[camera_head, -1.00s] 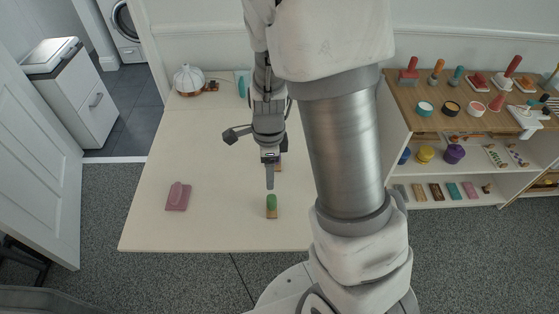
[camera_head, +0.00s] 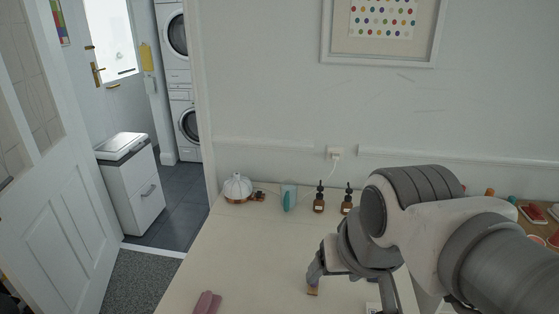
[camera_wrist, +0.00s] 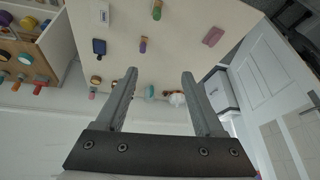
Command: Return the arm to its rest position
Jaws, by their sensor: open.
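My gripper (camera_wrist: 160,90) shows in the wrist view with its two fingers apart and nothing between them. In the head view my arm comes in from the right, and the gripper hangs over the cream table (camera_head: 250,260), partly hidden behind my own links. The wrist view shows the table (camera_wrist: 185,35) beyond the fingers, turned about, with several small objects on it. The fingers look clear of all of them.
On the table stand a white ribbed pot (camera_head: 238,188), a teal item (camera_head: 288,198) and two brown bottles (camera_head: 319,200). A pink block (camera_head: 207,302) lies near the front left. Shelving with colourful items (camera_wrist: 25,55) stands beside the table. A white door (camera_head: 70,180) is at the left.

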